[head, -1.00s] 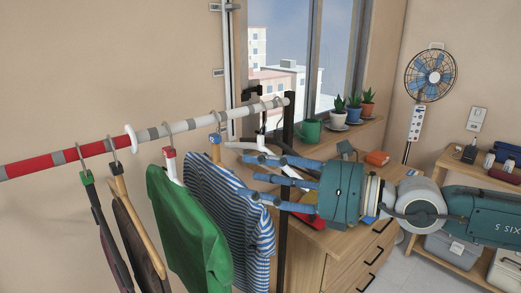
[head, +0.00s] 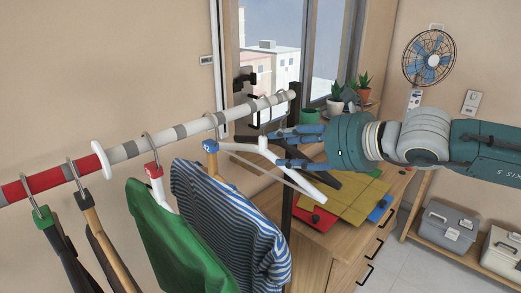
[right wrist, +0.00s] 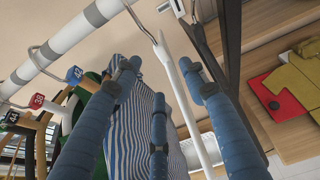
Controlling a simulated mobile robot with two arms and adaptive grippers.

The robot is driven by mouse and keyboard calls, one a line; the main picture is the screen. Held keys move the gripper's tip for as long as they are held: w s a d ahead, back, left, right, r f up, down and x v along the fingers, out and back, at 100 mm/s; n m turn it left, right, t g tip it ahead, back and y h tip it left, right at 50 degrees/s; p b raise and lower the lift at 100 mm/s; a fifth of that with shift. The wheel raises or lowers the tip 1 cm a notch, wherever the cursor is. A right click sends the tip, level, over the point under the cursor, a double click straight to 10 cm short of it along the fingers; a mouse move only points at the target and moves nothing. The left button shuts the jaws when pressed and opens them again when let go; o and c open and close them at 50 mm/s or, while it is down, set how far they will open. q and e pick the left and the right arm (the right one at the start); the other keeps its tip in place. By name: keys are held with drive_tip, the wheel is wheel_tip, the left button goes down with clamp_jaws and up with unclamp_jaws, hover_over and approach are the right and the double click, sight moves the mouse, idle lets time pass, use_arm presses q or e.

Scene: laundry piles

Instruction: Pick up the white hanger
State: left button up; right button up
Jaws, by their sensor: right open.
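The white hanger (head: 307,188) hangs from the rail near its right end, behind the striped shirt. Its bare arms slope down from the neck; it also shows in the right wrist view (right wrist: 178,85). My right gripper (head: 275,148) is open, with its blue fingers at the hanger's neck. In the right wrist view, the hanger runs between the spread fingers (right wrist: 158,66). I cannot tell whether any finger touches it. My left gripper is not in view.
The striped shirt (head: 225,215) and green shirt (head: 160,235) hang close by on the rail (head: 130,150). A dark post (head: 292,130) stands at the rail's end. Folded clothes (head: 340,200) lie on the wooden dresser (head: 320,265) behind. Potted plants (head: 337,100) stand by the window.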

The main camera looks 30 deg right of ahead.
sight(265, 147)
drive_tip(key=p+x, duration=0.1)
drive_tip(key=x, duration=0.1)
drive_tip(key=shift+w+a, duration=0.1)
drive_tip(key=shift+w, duration=0.2)
drive_tip(key=shift+w+f, duration=0.2)
drive_tip(key=shift+w, duration=0.05)
drive_tip(key=shift+w+a+p, duration=0.25)
drive_tip(key=shift+w+p, duration=0.15)
drive_tip(key=shift+p, duration=0.5)
drive_tip(key=p+x, duration=0.3)
drive_tip(key=x, duration=0.1)
drive_tip(key=shift+d, duration=0.15)
drive_tip(key=shift+w+f, duration=0.2)
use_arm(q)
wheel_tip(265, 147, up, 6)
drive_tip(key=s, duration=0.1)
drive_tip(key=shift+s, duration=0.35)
use_arm(e)
clamp_jaws()
